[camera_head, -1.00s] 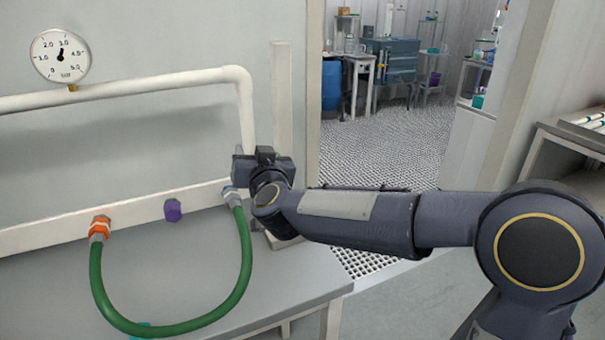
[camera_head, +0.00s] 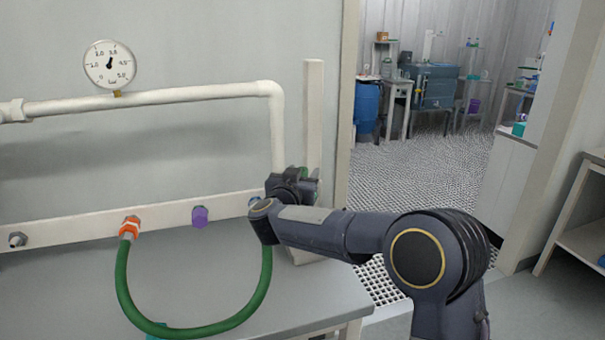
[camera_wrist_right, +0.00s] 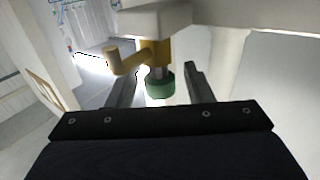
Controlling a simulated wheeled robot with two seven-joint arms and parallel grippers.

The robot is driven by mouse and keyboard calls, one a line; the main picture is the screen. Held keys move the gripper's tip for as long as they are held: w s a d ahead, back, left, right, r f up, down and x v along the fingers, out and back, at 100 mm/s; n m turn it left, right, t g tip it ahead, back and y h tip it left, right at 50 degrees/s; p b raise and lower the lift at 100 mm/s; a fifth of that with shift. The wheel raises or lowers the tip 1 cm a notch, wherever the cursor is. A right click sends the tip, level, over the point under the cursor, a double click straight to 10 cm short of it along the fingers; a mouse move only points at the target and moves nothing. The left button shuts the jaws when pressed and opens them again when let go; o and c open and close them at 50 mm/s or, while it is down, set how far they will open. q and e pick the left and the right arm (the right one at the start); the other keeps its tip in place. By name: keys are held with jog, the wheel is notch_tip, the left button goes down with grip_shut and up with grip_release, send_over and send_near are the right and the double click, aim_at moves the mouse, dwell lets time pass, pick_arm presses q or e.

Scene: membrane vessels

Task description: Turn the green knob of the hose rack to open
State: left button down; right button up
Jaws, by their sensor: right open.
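The green knob (camera_wrist_right: 160,86) sits at the end of a short metal stem on a brass valve body (camera_wrist_right: 153,52) in the right wrist view. My right gripper (camera_wrist_right: 161,70) is open, with one finger on each side of the knob and stem. Gaps show on both sides, so the fingers appear apart from it. In the head view my right gripper (camera_head: 290,184) is at the right end of the hose rack (camera_head: 70,232), by the pipe's vertical leg. Small green patches show behind it; the knob is mostly hidden there. My left gripper is out of view.
A green hose (camera_head: 200,330) loops from an orange fitting (camera_head: 130,227) toward the rack's right end. A purple cap (camera_head: 199,216) sits between. A pressure gauge (camera_head: 109,65) tops the white pipe (camera_head: 180,96). A post (camera_head: 314,115) stands close to the gripper.

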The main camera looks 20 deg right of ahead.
jog(key=shift+w, duration=0.1)
jog(key=c, duration=1)
jog(key=shift+o, duration=0.2)
